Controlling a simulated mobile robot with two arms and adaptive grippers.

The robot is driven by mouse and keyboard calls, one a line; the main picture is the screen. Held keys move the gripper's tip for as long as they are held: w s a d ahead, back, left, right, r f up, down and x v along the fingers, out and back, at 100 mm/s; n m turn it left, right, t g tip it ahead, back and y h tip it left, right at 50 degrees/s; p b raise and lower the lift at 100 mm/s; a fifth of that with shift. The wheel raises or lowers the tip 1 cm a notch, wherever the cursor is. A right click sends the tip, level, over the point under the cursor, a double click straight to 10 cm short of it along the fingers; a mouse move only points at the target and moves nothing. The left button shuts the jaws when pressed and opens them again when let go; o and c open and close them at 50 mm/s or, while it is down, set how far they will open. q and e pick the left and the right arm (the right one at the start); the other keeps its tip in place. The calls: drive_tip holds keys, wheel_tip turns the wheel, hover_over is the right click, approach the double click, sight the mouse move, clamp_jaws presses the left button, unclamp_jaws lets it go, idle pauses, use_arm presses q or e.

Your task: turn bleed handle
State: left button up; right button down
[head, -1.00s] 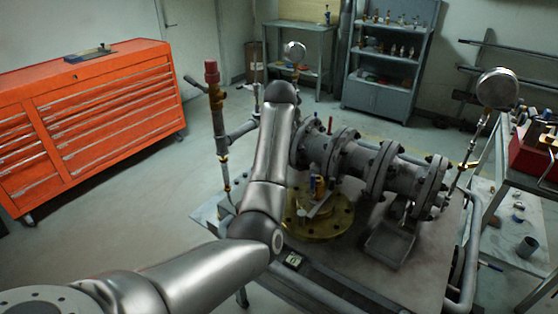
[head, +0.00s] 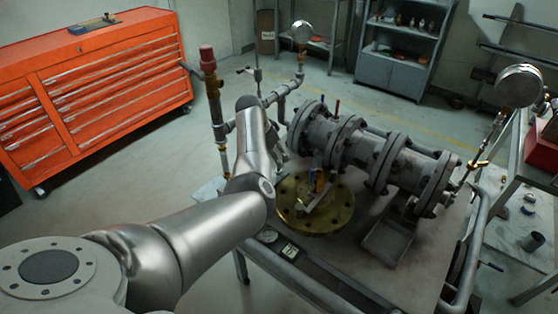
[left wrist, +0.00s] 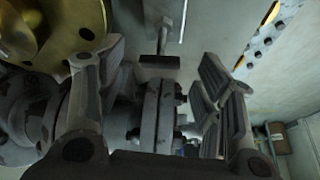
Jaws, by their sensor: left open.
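The grey flanged valve and pipe assembly (head: 365,155) lies on the bench. A brass round flange (head: 335,215) sits in front of it, with a small brass and blue fitting (head: 319,182) and a pale lever-like bar (head: 308,201) above it. I cannot tell for certain which part is the bleed handle. My left arm mostly hides its gripper in the head view. In the left wrist view the left gripper (left wrist: 160,65) is open, its fingers apart, with grey flanged metal and a dark block on a rod (left wrist: 162,35) visible between them. I see nothing held. My right gripper is not in view.
A vertical pipe with a red top (head: 208,60) stands left of the valve. A large dial gauge (head: 519,86) rises at right. A bench rail (head: 310,285) runs along the front. An orange tool cabinet (head: 100,90) stands left, with open floor between.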

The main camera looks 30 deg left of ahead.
use_arm(q)
drive_tip(key=x, duration=0.3)
drive_tip(key=shift+f+b, duration=0.15)
drive_tip(key=shift+b, duration=0.15)
drive_tip(key=shift+x, duration=0.8)
drive_tip(key=shift+w, duration=0.1)
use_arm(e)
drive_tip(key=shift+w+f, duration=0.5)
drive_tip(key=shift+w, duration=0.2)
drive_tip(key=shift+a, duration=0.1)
use_arm(q)
drive_tip(key=c, duration=1)
drive_tip(key=shift+c, duration=0.2)
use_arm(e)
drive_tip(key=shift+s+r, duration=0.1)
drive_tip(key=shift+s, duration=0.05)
